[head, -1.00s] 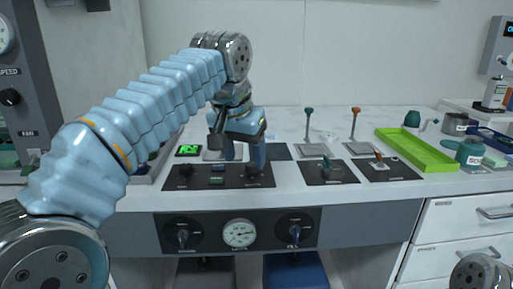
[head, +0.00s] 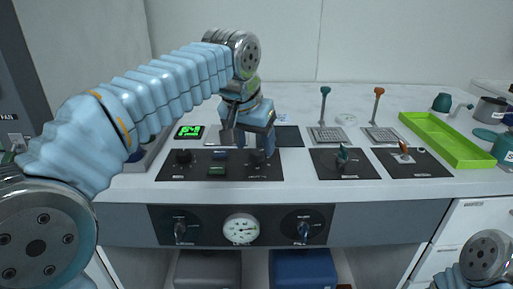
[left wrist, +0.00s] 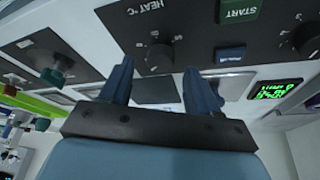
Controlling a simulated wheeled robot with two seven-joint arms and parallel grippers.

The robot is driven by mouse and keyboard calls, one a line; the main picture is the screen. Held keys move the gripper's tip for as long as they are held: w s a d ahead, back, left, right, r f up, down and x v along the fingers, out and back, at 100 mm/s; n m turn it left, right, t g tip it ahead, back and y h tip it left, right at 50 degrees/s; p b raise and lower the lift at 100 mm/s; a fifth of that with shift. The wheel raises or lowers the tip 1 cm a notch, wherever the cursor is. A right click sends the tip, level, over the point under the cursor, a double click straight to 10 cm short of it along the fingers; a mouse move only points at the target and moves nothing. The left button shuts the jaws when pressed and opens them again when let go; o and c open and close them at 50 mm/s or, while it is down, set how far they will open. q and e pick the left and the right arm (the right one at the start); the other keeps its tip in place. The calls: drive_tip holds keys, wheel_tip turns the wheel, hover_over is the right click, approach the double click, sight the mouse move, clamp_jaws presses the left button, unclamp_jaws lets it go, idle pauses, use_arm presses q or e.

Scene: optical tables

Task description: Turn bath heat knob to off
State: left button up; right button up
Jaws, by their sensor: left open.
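The bath heat knob (head: 258,157) is a dark round knob at the right end of the black bench panel (head: 200,175). In the left wrist view the knob (left wrist: 160,56) shows beside the "HEAT °C" lettering, which appears upside down. My left gripper (head: 256,148) is over this knob, its blue fingers pointing down. In the left wrist view the left gripper (left wrist: 158,72) is open, with the knob just beyond the gap between its fingertips. I see no contact. The knob's pointer is too small to read. My right gripper is out of view; only part of that arm shows at the lower right.
The panel also has a left knob (head: 183,156), a blue button (head: 220,154) and a green button (head: 216,170). A green display (head: 189,132) sits behind.

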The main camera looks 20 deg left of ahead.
use_arm(q)
drive_tip(key=shift+x, duration=1.3)
drive_tip(key=c, duration=1)
drive_tip(key=shift+c, duration=0.2)
drive_tip(key=shift+n, duration=0.3)
drive_tip(key=n+y, duration=0.2)
drive_tip(key=n, duration=0.3)
drive_tip(key=shift+d+n, duration=0.15)
drive_tip(key=shift+n, duration=0.15)
drive_tip(key=n+y, duration=0.1)
drive_tip(key=n, duration=0.1)
drive_tip(key=n+g+y, duration=0.1)
drive_tip(key=n, duration=0.2)
drive_tip(key=shift+w+d+n, duration=0.1)
drive_tip(key=shift+n, duration=0.2)
drive_tip(key=shift+g, duration=0.3)
